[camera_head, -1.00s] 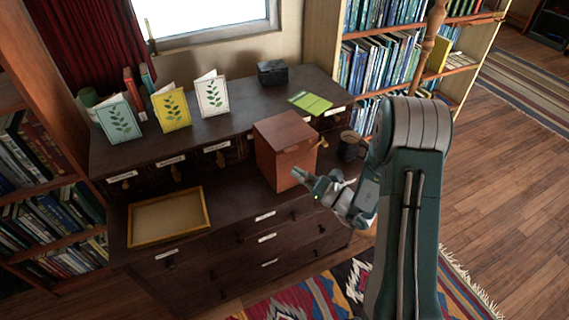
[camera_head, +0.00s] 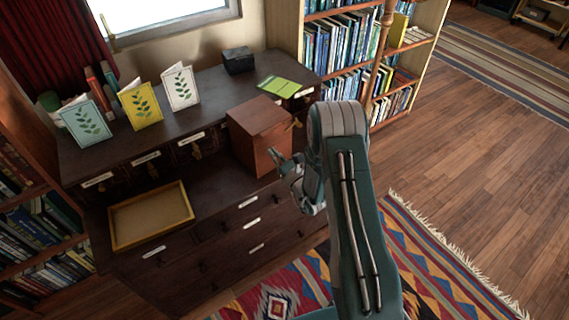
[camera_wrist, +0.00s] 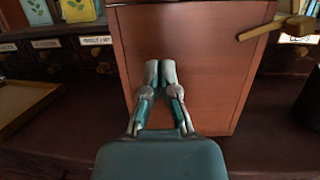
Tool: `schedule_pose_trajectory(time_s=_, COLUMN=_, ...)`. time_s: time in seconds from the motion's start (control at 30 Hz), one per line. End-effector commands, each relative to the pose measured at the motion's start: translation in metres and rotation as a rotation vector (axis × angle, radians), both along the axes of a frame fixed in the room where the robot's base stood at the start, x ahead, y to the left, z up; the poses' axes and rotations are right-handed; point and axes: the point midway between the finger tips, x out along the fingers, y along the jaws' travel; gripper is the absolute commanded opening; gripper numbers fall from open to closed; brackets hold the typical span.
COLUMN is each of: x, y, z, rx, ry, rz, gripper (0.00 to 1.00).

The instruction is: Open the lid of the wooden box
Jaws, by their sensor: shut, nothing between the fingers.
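The wooden box (camera_head: 262,138) is reddish brown and stands upright on the lower top of the dark cabinet. Its lid (camera_head: 260,115) lies flat and closed on top. In the wrist view the box's front face (camera_wrist: 200,65) fills the middle, and the lid's edge shows along the top. My gripper (camera_head: 277,156) is at the front of the box, below the lid's edge. In the wrist view my gripper (camera_wrist: 160,68) has its fingertips together with nothing between them. I cannot tell whether the tips touch the face.
A wooden mallet-like handle (camera_wrist: 272,30) sticks out at the box's right. An empty yellow-framed tray (camera_head: 150,215) lies to the left. Cards, including a yellow card (camera_head: 141,105), stand on the upper shelf with a dark small box (camera_head: 238,61) and a green booklet (camera_head: 282,85).

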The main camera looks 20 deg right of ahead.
Motion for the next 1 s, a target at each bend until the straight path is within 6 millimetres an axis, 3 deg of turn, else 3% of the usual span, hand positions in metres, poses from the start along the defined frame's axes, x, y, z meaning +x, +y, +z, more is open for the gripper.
schedule_pose_trajectory(time_s=0.07, x=0.013, y=0.006, z=0.005, rx=0.000, ry=-0.004, rz=0.003, gripper=0.00)
schedule_pose_trajectory(time_s=0.33, x=0.010, y=0.001, z=0.039, rx=0.003, ry=-0.002, rz=0.000, gripper=0.00)
schedule_pose_trajectory(time_s=0.77, x=0.010, y=0.002, z=0.043, rx=0.001, ry=0.000, rz=0.000, gripper=0.00)
schedule_pose_trajectory(time_s=1.0, x=0.009, y=-0.012, z=0.050, rx=-0.011, ry=0.028, rz=-0.003, gripper=0.00)
